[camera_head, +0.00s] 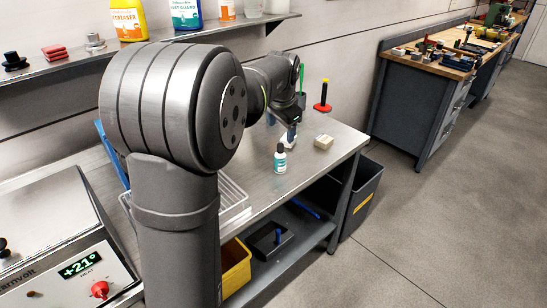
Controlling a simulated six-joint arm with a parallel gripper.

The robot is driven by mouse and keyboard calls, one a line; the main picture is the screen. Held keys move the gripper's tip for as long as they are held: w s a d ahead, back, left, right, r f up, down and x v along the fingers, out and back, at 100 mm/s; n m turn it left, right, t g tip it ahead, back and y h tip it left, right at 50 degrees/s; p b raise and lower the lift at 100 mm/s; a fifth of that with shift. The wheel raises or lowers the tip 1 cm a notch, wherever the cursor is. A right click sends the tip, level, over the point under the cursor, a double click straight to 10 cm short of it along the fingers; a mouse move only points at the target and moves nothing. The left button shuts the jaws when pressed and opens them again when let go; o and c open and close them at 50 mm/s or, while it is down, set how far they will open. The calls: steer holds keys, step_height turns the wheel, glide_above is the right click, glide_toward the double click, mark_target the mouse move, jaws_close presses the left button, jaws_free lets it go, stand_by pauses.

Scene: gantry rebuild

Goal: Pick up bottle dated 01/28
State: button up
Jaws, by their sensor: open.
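A small bottle (280,159) with a dark cap and a teal-and-white label stands upright on the metal bench (322,179). Its printed date is too small to read. My gripper (291,134) points down over the bench, just behind and to the right of this bottle and apart from it. The gripper is open; its fingertips are small and partly merge with a pale object below them, which I cannot identify. My own arm hides much of the bench to the left.
A beige block (323,142) sits right of the bottle. A red-based tool with a yellow handle (323,97) stands behind. A wire tray (232,197) lies at front left. A shelf (190,36) with larger bottles runs along the wall. The bench's front right is clear.

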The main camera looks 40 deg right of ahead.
mark_target(278, 148)
steer(key=w+a+g+h, duration=0.3)
steer(key=w+a+h, duration=0.1)
steer(key=w, duration=0.2)
steer(key=x, duration=1.7)
steer(key=shift+a+f, duration=0.1)
steer(key=shift+f, duration=0.15)
steer(key=c, duration=1.1)
steer(key=shift+r, duration=0.1)
